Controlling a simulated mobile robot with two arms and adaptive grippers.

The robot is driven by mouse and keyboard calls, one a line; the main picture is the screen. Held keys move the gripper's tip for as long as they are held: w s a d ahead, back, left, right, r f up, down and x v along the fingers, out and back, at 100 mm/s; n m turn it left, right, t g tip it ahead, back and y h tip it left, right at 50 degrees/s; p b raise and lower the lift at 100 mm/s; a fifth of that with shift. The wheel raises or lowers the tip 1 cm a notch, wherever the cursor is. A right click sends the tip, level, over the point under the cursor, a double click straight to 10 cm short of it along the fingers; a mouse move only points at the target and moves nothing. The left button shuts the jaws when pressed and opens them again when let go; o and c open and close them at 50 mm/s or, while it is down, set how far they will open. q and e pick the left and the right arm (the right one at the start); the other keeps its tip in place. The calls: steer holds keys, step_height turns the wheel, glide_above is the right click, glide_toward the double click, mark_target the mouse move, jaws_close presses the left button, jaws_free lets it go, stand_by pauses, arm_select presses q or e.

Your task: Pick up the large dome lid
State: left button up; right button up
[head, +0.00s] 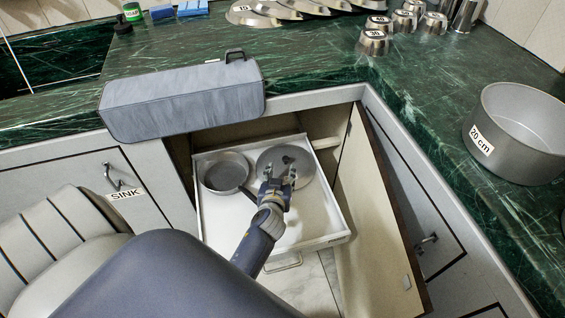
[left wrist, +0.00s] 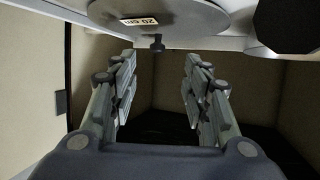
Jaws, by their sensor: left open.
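The large dome lid (head: 268,156) is a grey disc with a dark knob. It lies in the pulled-out white drawer, to the right of a grey pan. In the left wrist view the lid (left wrist: 195,17) is at the top edge, with a "20 cm" label and its dark knob (left wrist: 156,43) showing. My left gripper (head: 280,178) is over the near part of the lid and hides some of it. In the left wrist view the open left gripper (left wrist: 160,75) has empty space between its fingers, with the knob beyond the fingertips. My right gripper is not in view.
The grey pan (head: 227,171) sits in the drawer (head: 318,229). An open cabinet door (head: 368,215) stands at right. A "20 cm" pot (head: 517,130) is on the green counter. A long grey-blue block (head: 182,100) lies along the counter's front edge. Lids and cups stand behind.

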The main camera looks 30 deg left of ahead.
mark_target(286, 158)
arm_select(q)
steer(key=x, duration=0.3)
steer(key=shift+f, duration=0.15)
steer(key=b+x, duration=0.1)
steer(key=x, duration=0.3)
steer(key=shift+w+d, duration=0.1)
steer(key=shift+w, duration=0.15)
steer(key=shift+w+a+f, duration=0.1)
steer(key=shift+w+a, duration=0.15)
steer(key=shift+w, duration=0.2)
jaws_close()
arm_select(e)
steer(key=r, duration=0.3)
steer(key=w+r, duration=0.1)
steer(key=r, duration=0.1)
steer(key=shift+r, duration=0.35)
